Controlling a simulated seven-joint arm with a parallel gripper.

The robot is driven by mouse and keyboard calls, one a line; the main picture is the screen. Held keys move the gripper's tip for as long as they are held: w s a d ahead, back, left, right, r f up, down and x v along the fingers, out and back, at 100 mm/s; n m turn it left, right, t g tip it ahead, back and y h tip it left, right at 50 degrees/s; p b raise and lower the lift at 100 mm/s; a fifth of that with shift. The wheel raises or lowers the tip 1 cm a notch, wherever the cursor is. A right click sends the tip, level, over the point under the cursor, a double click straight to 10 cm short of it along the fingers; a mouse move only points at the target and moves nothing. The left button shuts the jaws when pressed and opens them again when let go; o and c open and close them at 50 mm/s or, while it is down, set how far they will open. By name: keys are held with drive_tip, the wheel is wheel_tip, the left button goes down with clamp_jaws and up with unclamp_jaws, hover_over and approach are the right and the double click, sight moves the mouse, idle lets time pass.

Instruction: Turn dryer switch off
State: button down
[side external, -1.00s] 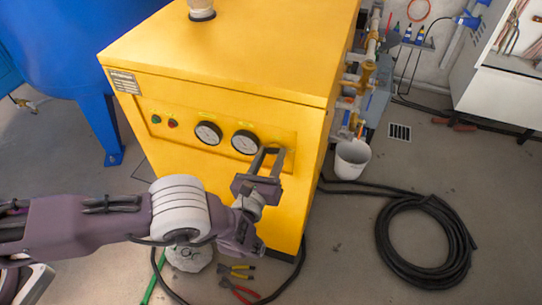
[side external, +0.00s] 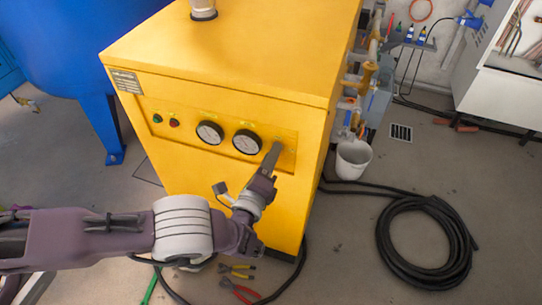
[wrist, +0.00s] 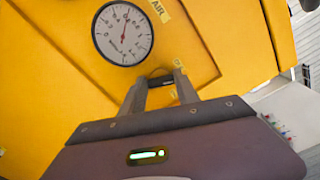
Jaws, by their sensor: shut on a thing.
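The yellow dryer cabinet (side external: 215,65) has a front panel with two round gauges, (side external: 210,132) and (side external: 247,142), and my gripper (side external: 277,147) is at the panel's right end. In the wrist view my gripper (wrist: 159,82) has its two fingers on either side of a small dark switch (wrist: 160,79) and is shut on it. The fingers hide most of the switch, so its exact setting cannot be read. In the side view the fingers line up one behind the other and cover the switch. A gauge (wrist: 122,33) shows above the fingers in the wrist view.
A green light (side external: 157,118) and a red light (side external: 174,123) are on the panel's left. A white bucket (side external: 352,158) and brass pipework (side external: 367,75) stand right of the cabinet. A coiled black hose (side external: 428,240) and pliers (side external: 240,290) lie on the floor.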

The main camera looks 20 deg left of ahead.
drive_tip(key=shift+f+n, duration=0.1)
drive_tip(key=shift+n, duration=2.2)
drive_tip(key=c, duration=1.2)
unclamp_jaws()
drive_tip(key=s, duration=0.7)
drive_tip(key=shift+s, duration=0.1)
